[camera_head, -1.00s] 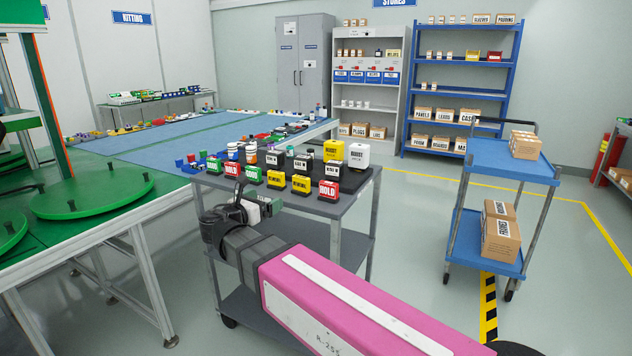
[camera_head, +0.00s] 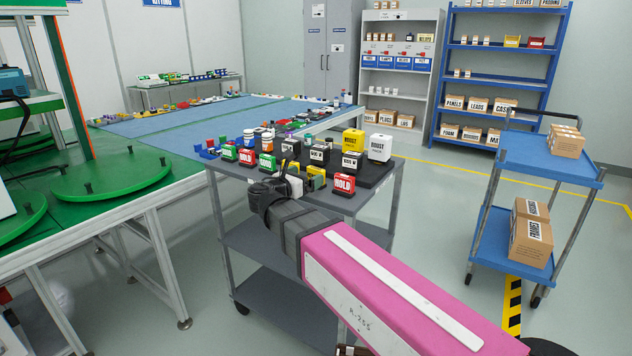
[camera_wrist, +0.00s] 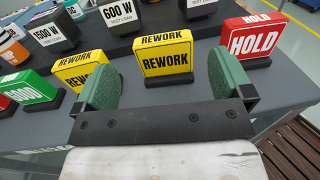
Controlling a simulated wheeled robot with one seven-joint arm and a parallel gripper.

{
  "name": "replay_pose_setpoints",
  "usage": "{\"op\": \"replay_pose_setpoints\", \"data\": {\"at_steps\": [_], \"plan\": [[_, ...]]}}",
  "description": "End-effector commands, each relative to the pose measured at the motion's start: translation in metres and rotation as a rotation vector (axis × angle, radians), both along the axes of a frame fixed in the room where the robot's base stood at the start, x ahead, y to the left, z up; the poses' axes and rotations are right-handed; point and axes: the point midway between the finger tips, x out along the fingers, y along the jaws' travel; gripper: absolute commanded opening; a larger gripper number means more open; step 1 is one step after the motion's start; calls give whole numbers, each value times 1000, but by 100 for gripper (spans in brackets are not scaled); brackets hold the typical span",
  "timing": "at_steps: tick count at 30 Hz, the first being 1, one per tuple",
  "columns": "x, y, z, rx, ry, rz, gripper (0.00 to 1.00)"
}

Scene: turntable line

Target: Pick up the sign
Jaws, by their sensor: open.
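Several small block signs stand upright on a grey cart (camera_head: 300,262). In the wrist view a yellow REWORK sign (camera_wrist: 165,55) on a dark base stands ahead of my gripper (camera_wrist: 167,74), in line with the gap between its two green-padded fingers. My gripper is open and holds nothing. A second yellow REWORK sign (camera_wrist: 82,70) is just left of the left finger. A red HOLD sign (camera_wrist: 252,38) is right of the right finger. A green GOOD sign (camera_wrist: 32,90) is further left. In the head view my arm partly hides the yellow signs (camera_head: 316,176).
Behind the signs stand dark test-load blocks, one marked 600 W (camera_wrist: 118,14), and one marked 1500 W (camera_wrist: 50,32). A green turntable line (camera_head: 95,190) is at the left. A blue trolley with boxes (camera_head: 540,170) stands at the right, with open floor between.

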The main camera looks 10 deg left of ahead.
Motion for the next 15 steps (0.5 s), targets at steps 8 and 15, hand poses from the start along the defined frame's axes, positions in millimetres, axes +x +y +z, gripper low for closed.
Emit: {"op": "replay_pose_setpoints", "data": {"at_steps": [8, 15], "plan": [[24, -17, 4, 1, 0, -2, 98], [43, -27, 4, 0, 0, 0, 98]]}}
